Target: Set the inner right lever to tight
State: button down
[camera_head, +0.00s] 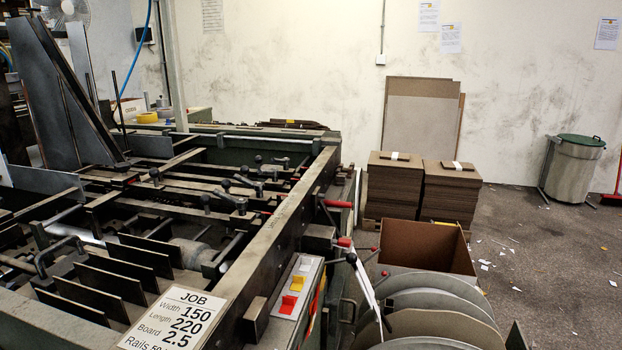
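The feeder machine (277,228) fills the left half of the view, with dark rails crossing its frame. Several small black clamp levers sit on these rails. One lever (241,205) is near the right frame beam, with another lever (206,203) just left of it. More levers stand further back, including one (258,160) and one (155,175) on the left. I cannot tell which is the inner right lever, nor whether any is tight or loose. My gripper is not in view.
Red-tipped handles (338,203) stick out on the machine's right side. Stacked boards (450,192), an open carton (427,248) and a bin (572,168) stand right; the floor there has paper scraps.

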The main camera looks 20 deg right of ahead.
aim_at(273, 172)
jog(key=j+z, duration=0.1)
jog(key=z, duration=0.25)
jog(key=k+j+z, duration=0.1)
jog(key=z, duration=0.25)
jog(key=k+j+z, duration=0.1)
jog(key=z, duration=0.3)
jog(key=i+l+z, duration=0.15)
jog(key=i+l, duration=0.35)
jog(key=i+j, duration=0.1)
jog(key=j, duration=0.5)
